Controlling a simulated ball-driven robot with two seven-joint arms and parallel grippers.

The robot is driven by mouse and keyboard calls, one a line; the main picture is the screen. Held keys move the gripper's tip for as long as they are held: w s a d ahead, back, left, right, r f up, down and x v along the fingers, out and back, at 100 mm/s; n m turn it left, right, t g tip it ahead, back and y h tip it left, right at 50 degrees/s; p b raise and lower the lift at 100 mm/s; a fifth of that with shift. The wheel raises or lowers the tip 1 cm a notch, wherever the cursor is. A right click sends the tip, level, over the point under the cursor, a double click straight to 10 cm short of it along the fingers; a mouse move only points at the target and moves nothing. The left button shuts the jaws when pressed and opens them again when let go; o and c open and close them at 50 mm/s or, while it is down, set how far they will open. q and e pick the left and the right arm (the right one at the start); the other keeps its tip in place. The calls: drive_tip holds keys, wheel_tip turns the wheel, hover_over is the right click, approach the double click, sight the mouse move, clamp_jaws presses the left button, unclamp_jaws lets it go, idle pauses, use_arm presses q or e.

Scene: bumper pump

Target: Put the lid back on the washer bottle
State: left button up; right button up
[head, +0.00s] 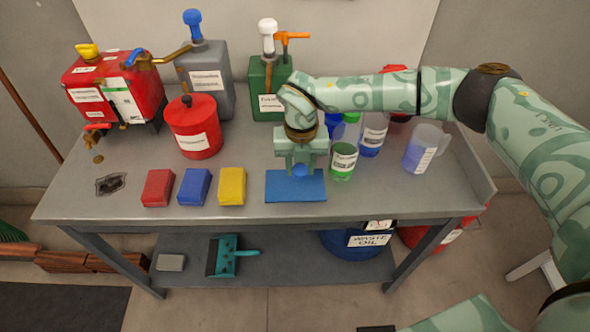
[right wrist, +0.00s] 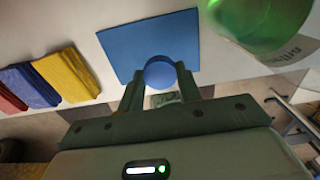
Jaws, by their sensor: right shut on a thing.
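My right gripper (head: 299,168) points down over the blue mat (head: 285,190) and is shut on a round blue lid (head: 300,171). In the right wrist view the lid (right wrist: 159,73) sits between the two fingertips (right wrist: 160,80), over the near edge of the mat (right wrist: 135,47). I cannot tell whether the lid touches the mat. A clear bottle with green liquid (head: 343,160) stands just right of the mat. A bottle with blue liquid (head: 372,136) stands behind it. Which one is the washer bottle is unclear. My left gripper is not in view.
Red (head: 157,188), blue (head: 194,187) and yellow (head: 232,186) blocks lie left of the mat. A clear jug with blue liquid (head: 420,155) stands at right. A red canister (head: 193,128) and pump cans stand at the back. The bench front is clear.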

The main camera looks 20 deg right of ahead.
drive_tip(key=s+d+r+p, duration=0.3)
drive_tip(key=s+d+r, duration=0.5)
drive_tip(key=d, duration=0.1)
drive_tip(key=shift+s+d+r, duration=0.15)
drive_tip(key=shift+s+d, duration=0.05)
drive_tip(key=shift+d, duration=0.05)
drive_tip(key=s+a+r+m, duration=0.2)
drive_tip(key=s+r+m, duration=0.1)
drive_tip(key=m, duration=1.3)
drive_tip(key=s+a+r+m, duration=0.3)
drive_tip(key=s+m, duration=0.2)
drive_tip(key=m, duration=1.2)
drive_tip(key=shift+r, duration=0.25)
